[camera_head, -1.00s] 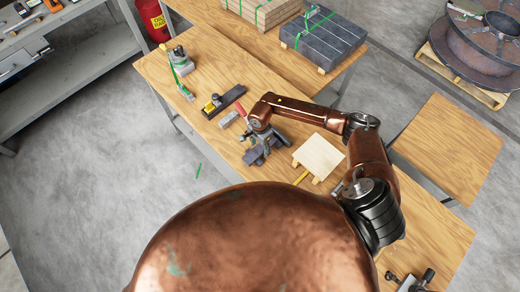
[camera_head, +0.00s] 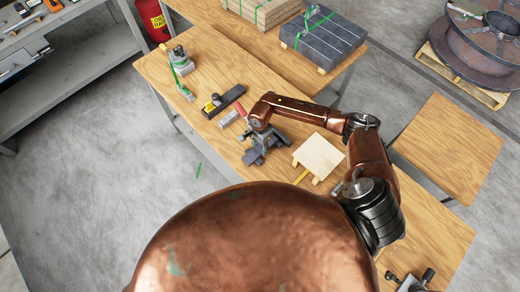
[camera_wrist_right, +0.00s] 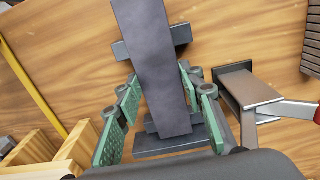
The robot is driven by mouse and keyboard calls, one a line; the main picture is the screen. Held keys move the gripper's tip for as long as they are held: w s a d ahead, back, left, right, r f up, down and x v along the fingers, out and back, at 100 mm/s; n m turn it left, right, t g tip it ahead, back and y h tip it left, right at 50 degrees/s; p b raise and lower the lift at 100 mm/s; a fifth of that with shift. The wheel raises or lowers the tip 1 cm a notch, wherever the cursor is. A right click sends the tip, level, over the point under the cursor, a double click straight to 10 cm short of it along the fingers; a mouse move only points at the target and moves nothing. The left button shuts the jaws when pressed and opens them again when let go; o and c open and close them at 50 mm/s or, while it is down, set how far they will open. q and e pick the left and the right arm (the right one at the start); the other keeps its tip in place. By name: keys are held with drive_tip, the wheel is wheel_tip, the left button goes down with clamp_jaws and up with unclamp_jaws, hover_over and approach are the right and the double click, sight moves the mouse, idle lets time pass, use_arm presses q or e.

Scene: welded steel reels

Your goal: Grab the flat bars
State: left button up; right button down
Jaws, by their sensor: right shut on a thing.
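A dark grey flat bar (camera_wrist_right: 158,75) lies lengthwise between the green-padded fingers of my right gripper (camera_wrist_right: 163,118) in the wrist view. The fingers are shut on this bar, one on each side. More dark flat bars (camera_wrist_right: 170,146) lie crosswise under it, their ends sticking out. In the head view, my right gripper (camera_head: 264,146) points down at the bench, with a flat bar (camera_head: 251,157) showing beside it. The gripper and arm hide most of the stack there.
A pale wooden board on blocks (camera_head: 319,156) stands just right of the gripper. A grey steel piece with a red handle (camera_wrist_right: 249,92) is close beside the fingers. A dark tool with a yellow part (camera_head: 224,102) lies farther back on the wooden bench (camera_head: 215,60).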

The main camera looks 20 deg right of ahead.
drive_tip(key=shift+w+r, duration=0.15)
drive_tip(key=shift+w, duration=0.05)
